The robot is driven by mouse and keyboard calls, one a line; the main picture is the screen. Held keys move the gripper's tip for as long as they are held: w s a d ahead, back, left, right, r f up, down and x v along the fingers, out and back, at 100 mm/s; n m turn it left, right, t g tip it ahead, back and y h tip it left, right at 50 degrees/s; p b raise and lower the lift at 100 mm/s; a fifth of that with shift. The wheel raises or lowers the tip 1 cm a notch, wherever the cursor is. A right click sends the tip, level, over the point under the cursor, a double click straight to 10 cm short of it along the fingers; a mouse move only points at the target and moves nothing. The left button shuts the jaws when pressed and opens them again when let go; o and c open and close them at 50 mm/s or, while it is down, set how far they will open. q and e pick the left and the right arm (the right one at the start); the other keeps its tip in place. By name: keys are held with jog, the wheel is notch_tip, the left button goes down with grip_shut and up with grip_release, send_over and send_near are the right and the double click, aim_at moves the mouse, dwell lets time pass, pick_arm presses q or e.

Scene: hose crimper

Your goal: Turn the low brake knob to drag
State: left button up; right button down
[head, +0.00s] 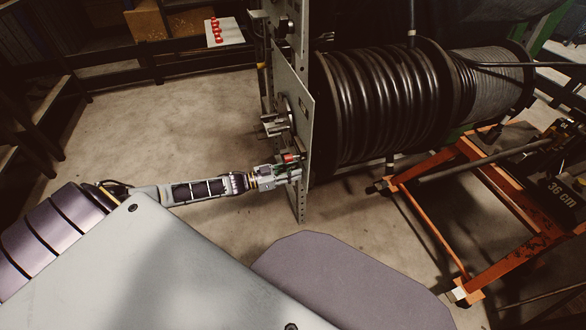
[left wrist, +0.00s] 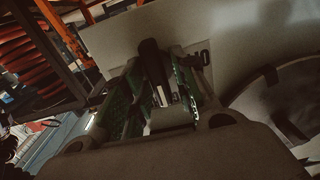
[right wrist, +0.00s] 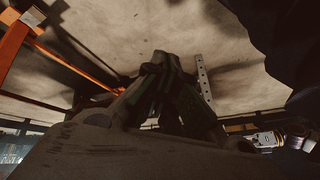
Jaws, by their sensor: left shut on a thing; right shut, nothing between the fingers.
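My left gripper (head: 292,172) reaches in from the left to the low part of the upright grey panel (head: 292,95) beside the hose drum. In the left wrist view, its fingers (left wrist: 158,88) are shut around a dark knob (left wrist: 150,58) in front of the panel (left wrist: 215,25). I take this for the low brake knob; its marks and setting cannot be read. A small red part (head: 289,157) shows just above the fingertips in the head view. My right gripper (right wrist: 165,65) shows in the right wrist view, shut and empty over the floor, away from the panel.
A drum wound with black hose (head: 385,100) stands right of the panel. Another fitting (head: 274,126) juts from the panel above my left gripper. An orange frame (head: 430,215) stands on the floor at right. A white board with red pieces (head: 236,36) is at the back. Floor at left is clear.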

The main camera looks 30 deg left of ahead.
pick_arm(q)
jog(key=n+p, duration=0.1)
jog(key=n, duration=0.2)
jog(key=shift+a+p, duration=0.1)
jog(key=shift+p, duration=0.2)
jog(key=shift+f+n+p, duration=0.1)
jog(key=shift+n+p, duration=0.35)
jog(key=shift+n, duration=1.05)
pick_arm(e)
notch_tip(320, 180, up, 6)
jog(key=d+g+h, duration=0.1)
jog(key=shift+s+d, duration=0.4)
pick_arm(q)
jog(key=shift+a, duration=0.1)
jog(key=o, duration=0.7)
jog(key=shift+c, duration=0.2)
jog(key=shift+o, duration=0.2)
jog(key=shift+w, duration=0.1)
pick_arm(e)
jog(key=shift+r, duration=0.1)
pick_arm(q)
jog(key=shift+a, duration=0.1)
jog(key=v, duration=1.2)
